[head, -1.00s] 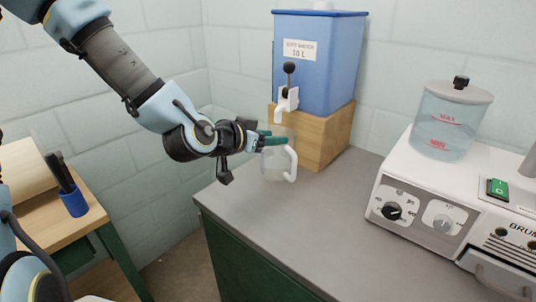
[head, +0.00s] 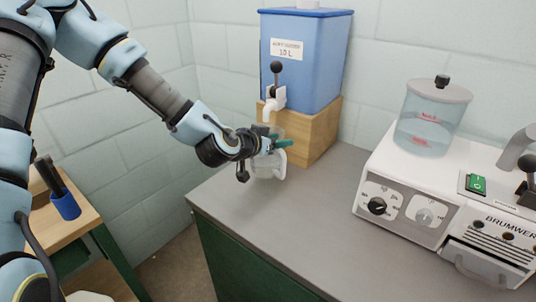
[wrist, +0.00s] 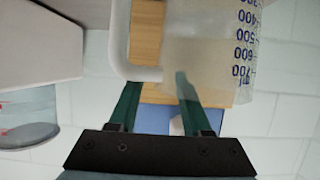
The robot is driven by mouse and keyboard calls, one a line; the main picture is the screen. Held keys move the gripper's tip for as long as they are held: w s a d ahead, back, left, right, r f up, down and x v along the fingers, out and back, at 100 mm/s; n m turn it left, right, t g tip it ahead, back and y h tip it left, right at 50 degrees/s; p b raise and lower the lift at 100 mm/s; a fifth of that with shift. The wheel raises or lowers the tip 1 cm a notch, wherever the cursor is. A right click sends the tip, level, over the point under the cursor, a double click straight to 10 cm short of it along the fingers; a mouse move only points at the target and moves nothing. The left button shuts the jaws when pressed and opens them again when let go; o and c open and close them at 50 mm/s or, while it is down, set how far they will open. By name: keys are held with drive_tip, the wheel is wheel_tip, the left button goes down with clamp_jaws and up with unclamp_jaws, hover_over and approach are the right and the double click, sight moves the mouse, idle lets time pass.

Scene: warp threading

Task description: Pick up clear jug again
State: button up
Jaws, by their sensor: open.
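The clear jug (head: 268,166) stands on the grey counter below the white tap of the blue water tank. It also shows in the wrist view (wrist: 195,45), with blue volume marks on its side and a white handle (wrist: 118,45) to the left. My gripper (head: 284,144) is at the jug's upper part in the head view. I cannot tell whether a finger touches the jug.
The blue tank (head: 305,60) sits on a wooden block (head: 318,135) right behind the jug, with its tap (head: 270,105) close above my gripper. A white machine (head: 400,205) with a clear lidded tank stands at the right. The counter (head: 300,220) in front is clear.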

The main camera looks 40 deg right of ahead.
clamp_jaws()
idle(0.3)
idle(1.1)
